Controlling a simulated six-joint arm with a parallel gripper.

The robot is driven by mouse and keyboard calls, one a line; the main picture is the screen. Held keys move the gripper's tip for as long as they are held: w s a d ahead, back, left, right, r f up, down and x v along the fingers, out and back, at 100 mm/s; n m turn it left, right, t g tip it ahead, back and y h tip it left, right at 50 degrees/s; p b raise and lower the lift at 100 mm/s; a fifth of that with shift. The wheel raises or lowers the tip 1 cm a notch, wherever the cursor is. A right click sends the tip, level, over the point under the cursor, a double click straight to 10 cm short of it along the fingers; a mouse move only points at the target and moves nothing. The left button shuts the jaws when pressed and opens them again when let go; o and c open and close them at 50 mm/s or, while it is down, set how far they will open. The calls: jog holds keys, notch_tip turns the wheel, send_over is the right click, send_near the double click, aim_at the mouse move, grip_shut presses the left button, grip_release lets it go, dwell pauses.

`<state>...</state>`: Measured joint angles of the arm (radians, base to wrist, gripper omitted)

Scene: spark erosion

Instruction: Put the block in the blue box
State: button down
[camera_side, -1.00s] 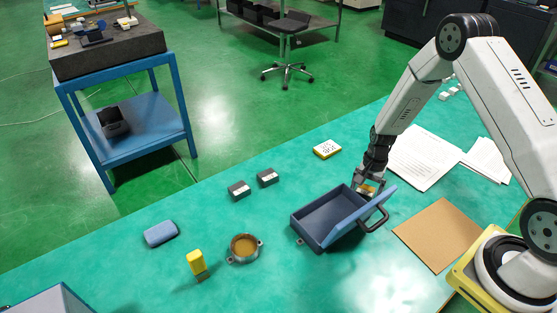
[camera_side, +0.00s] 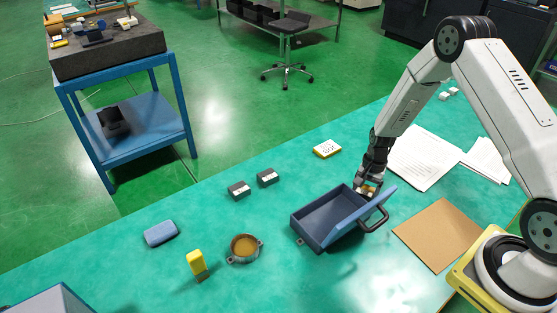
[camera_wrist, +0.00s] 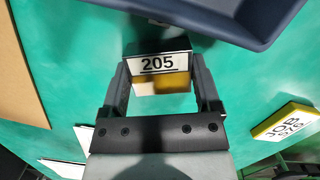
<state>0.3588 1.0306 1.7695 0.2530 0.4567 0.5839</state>
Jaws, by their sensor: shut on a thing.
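The block (camera_wrist: 160,66), with a dark edge, a white "205" label and a tan-yellow face, is between the two fingers of my gripper (camera_wrist: 163,88) in the wrist view. The gripper is shut on it. In the side view my gripper (camera_side: 369,183) points down just behind the far right corner of the blue box (camera_side: 322,238). The box's lighter blue lid (camera_side: 362,220) is open and tilted up on the right, partly hiding the block. I cannot tell whether the block touches the table. The box shows empty; its dark edge is at the top of the wrist view (camera_wrist: 225,22).
Two dark labelled blocks (camera_side: 239,190), a yellow-edged "JOB" card (camera_side: 327,149), a round brass-coloured part (camera_side: 244,248), a yellow upright piece (camera_side: 196,263) and a blue rounded piece (camera_side: 160,233) lie left of the gripper. Papers (camera_side: 424,158) and a brown board (camera_side: 438,235) lie right.

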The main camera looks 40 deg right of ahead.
aim_at(363, 190)
jog(key=shift+r, duration=0.2)
notch_tip(363, 190, up, 10)
jog(key=shift+f, duration=0.2)
dwell(0.7)
jog(key=shift+a, duration=0.15)
dwell(0.5)
jog(key=s+a+m, duration=0.1)
jog(key=a+m, duration=0.3)
jog(key=a, duration=1)
jog(key=shift+a+r+m+t, duration=0.3)
jog(key=shift+a+r, duration=0.05)
jog(key=shift+r, duration=0.1)
jog(key=shift+f, duration=2.95)
